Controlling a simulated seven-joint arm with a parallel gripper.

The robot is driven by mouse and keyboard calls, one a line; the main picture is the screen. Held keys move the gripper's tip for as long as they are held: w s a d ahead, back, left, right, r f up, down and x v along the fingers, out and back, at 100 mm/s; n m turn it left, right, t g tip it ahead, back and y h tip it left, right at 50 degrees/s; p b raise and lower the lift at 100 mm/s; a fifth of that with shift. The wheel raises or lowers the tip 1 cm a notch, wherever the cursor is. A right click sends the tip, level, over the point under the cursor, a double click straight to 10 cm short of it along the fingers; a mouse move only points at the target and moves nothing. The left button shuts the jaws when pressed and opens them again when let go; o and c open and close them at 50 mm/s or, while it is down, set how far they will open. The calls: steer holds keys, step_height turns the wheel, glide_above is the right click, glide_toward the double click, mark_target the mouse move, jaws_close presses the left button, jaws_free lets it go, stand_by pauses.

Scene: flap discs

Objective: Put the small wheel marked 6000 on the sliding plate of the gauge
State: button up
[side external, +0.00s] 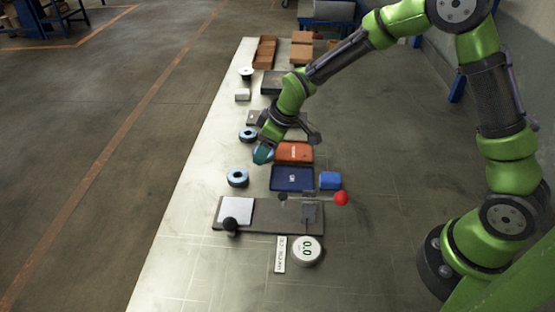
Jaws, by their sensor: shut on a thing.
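My gripper (264,149) is above the table, near the left edge of the orange case. It is shut on a small blue-teal thing (262,156), which looks like a wheel seen at a slant; its marking cannot be read. Blue-rimmed wheels lie on the table at the left: one (238,177) nearer and one (248,135) farther back. Their markings are too small to read. The gauge (268,228) is a grey-brown base in front, with a white square plate (236,211) on its left and a grey metal part at right. I cannot tell which is the sliding plate.
A round display reading 0.0 (307,250) stands in front. A dark blue tray (292,179), a blue block (330,180) and an orange case (294,152) lie behind the gauge.

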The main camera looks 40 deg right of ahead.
mark_target(233, 210)
steer(key=s, duration=0.2)
steer(key=s+d, duration=0.1)
steer(key=s, duration=0.4)
steer(key=shift+d+r, duration=0.4)
steer(key=shift+s+a, duration=0.5)
steer(key=shift+s, duration=0.3)
steer(key=a+n, duration=0.1)
steer(key=a, duration=0.4)
steer(key=a+r+n+y, duration=0.1)
steer(key=a+n, duration=0.1)
steer(key=a, duration=0.2)
steer(key=w+a+r+n+g, duration=0.1)
steer(key=a, duration=0.4)
steer(key=shift+a+r+n+y, duration=0.25)
steer(key=shift+a+n+y, duration=0.05)
steer(key=shift+w+a+r, duration=0.1)
steer(key=shift+w+r, duration=0.05)
steer(key=shift+w, duration=0.05)
step_height(233, 210, down, 2)
steer(key=shift+s+f, duration=0.1)
steer(key=shift+f, duration=1.15)
steer(key=shift+f, duration=0.45)
steer(key=shift+f, duration=0.2)
